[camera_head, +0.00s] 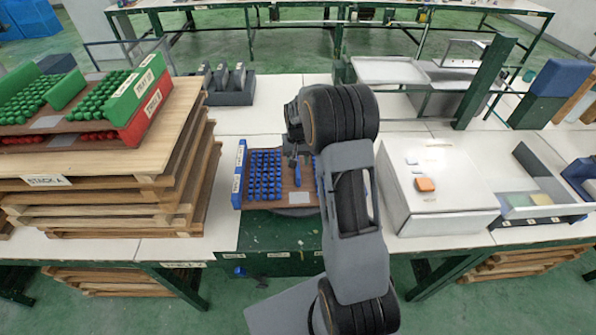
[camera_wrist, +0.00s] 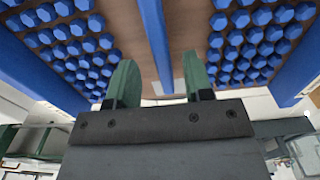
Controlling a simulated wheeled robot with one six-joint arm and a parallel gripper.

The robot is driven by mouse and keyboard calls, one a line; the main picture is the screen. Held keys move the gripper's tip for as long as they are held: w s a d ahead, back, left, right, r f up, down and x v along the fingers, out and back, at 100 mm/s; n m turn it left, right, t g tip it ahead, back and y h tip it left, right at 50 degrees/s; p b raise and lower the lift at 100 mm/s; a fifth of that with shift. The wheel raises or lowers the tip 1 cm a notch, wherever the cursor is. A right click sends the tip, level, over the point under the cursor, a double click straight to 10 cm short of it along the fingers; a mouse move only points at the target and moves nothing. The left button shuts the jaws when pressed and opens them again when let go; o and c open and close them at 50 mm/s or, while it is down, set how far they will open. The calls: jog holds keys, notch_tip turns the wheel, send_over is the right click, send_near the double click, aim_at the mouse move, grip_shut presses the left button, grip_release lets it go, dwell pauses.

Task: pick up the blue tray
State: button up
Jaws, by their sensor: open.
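The blue tray (camera_head: 270,204) lies on the middle table, a brown board with rows of blue knobs and blue side walls. My arm covers its right part in the head view. In the wrist view the tray (camera_wrist: 128,25) fills the upper picture, with a blue bar (camera_wrist: 154,35) running down its middle between two fields of knobs. My gripper (camera_wrist: 160,80) is open, its two green fingers on either side of the line of the bar. In the head view my gripper (camera_head: 296,163) is over the tray's middle. Whether the fingers touch the bar cannot be told.
A stack of wooden boards (camera_head: 180,150) with green and red trays (camera_head: 135,110) stands close on the left. A dark holder (camera_head: 232,95) sits behind the tray. Table space behind is partly free.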

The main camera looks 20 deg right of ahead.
aim_at(297, 169)
jog(key=shift+f+p, duration=0.55)
jog(key=shift+f, duration=1.9)
grip_shut()
jog(key=shift+r, duration=0.15)
